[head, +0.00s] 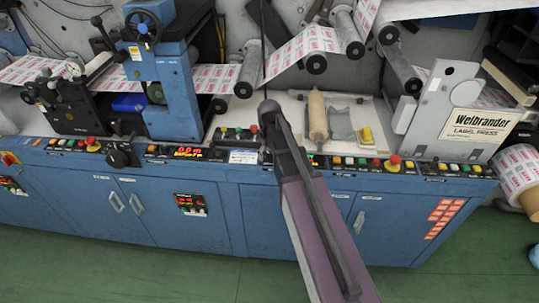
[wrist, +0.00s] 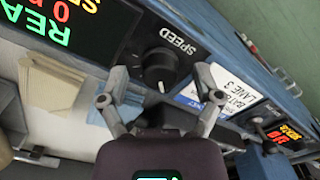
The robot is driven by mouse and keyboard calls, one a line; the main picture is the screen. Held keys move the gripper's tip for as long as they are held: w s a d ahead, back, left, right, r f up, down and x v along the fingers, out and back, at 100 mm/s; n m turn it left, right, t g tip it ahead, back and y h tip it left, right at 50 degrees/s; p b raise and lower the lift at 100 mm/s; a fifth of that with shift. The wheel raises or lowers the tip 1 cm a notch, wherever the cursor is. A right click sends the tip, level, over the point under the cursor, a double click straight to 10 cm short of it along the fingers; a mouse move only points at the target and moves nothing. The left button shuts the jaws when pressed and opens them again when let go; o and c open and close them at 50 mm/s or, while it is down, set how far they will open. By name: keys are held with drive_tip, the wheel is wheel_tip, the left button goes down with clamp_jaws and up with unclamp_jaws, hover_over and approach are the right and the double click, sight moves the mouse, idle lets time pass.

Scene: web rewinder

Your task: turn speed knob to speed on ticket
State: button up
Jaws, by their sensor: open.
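The black round speed knob (wrist: 158,68) is in the wrist view, on a black plate lettered SPEED. Its white pointer mark faces the lower side of the picture, towards my gripper. My gripper (wrist: 160,72) is open, with one fingertip on each side of the knob. I see a gap on both sides, but cannot tell its depth to the knob. The white and blue ticket (wrist: 208,88) is right of the knob, partly behind the right finger; "LANE 3" reads, the speed does not. It also shows in the head view (head: 243,157). My arm hides the knob there.
A lit display (wrist: 65,25) with green and red text is left of the knob. The blue press cabinet (head: 130,205) carries a row of buttons and red mushroom buttons (head: 393,162) along its edge. A roller (head: 317,115) lies on the white top. Green floor is free in front.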

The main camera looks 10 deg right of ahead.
clamp_jaws()
drive_tip(key=shift+m, duration=0.4)
drive_tip(key=m, duration=0.5)
drive_tip(key=shift+s, duration=0.1)
drive_tip(key=m, duration=0.6)
idle(0.7)
unclamp_jaws()
